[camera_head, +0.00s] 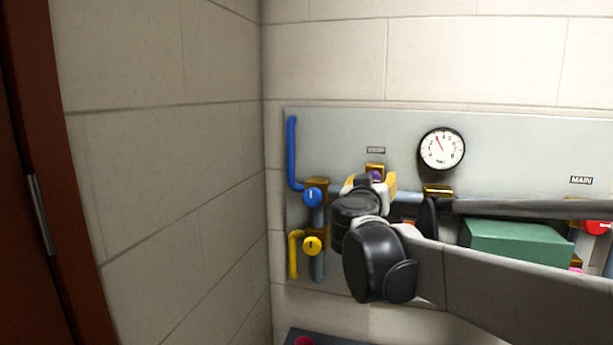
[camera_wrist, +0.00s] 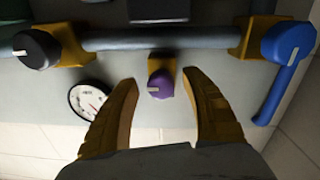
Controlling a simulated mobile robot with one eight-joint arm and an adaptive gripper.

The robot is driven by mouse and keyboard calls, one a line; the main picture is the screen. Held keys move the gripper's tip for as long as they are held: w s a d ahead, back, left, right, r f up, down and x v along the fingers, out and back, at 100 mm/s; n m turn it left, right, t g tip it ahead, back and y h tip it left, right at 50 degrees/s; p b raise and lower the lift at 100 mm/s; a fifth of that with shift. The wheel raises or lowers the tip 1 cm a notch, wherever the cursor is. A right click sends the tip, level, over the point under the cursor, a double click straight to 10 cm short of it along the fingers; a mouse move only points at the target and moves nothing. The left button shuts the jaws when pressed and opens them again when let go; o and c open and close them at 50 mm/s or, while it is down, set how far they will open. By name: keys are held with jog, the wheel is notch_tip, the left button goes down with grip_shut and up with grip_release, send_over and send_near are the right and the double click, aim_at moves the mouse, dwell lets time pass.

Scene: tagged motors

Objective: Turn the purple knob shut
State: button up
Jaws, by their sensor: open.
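The purple knob (camera_wrist: 160,84) shows in the wrist view on a brass fitting, with a pale pointer line across its face. In the head view only a small part of the purple knob (camera_head: 376,176) shows above my gripper, under a small label plate. My gripper (camera_wrist: 163,92) is open, with one yellow finger on each side of the knob. Gaps show between the knob and both fingers in the wrist view; I cannot tell the depth between fingertips and knob. In the head view my gripper (camera_head: 377,182) is at the panel, partly hidden by my wrist.
A blue knob (camera_head: 312,197) and a yellow knob (camera_head: 312,246) sit left of my gripper. A gauge (camera_head: 442,149) is above right. A black knob (camera_wrist: 36,49) is beside the pipe. A green box (camera_head: 516,243) and a red knob (camera_head: 597,227) are at right, partly behind my arm.

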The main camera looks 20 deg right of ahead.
jog(key=shift+w, duration=0.25)
jog(key=c, duration=1.2)
jog(key=n+b, duration=0.1)
jog(key=n, duration=0.3)
jog(key=shift+s+d+f+n+b, duration=0.1)
jog(key=shift+n+b, duration=0.3)
jog(key=n+b, duration=0.1)
jog(key=n, duration=0.3)
jog(key=shift+n, duration=0.3)
jog(key=n+b, duration=0.1)
jog(key=n, duration=0.3)
jog(key=shift+n+t, duration=0.4)
jog(key=shift+r+n+b, duration=0.2)
jog(key=shift+n+b, duration=0.1)
jog(key=shift+n, duration=1.9)
grip_shut()
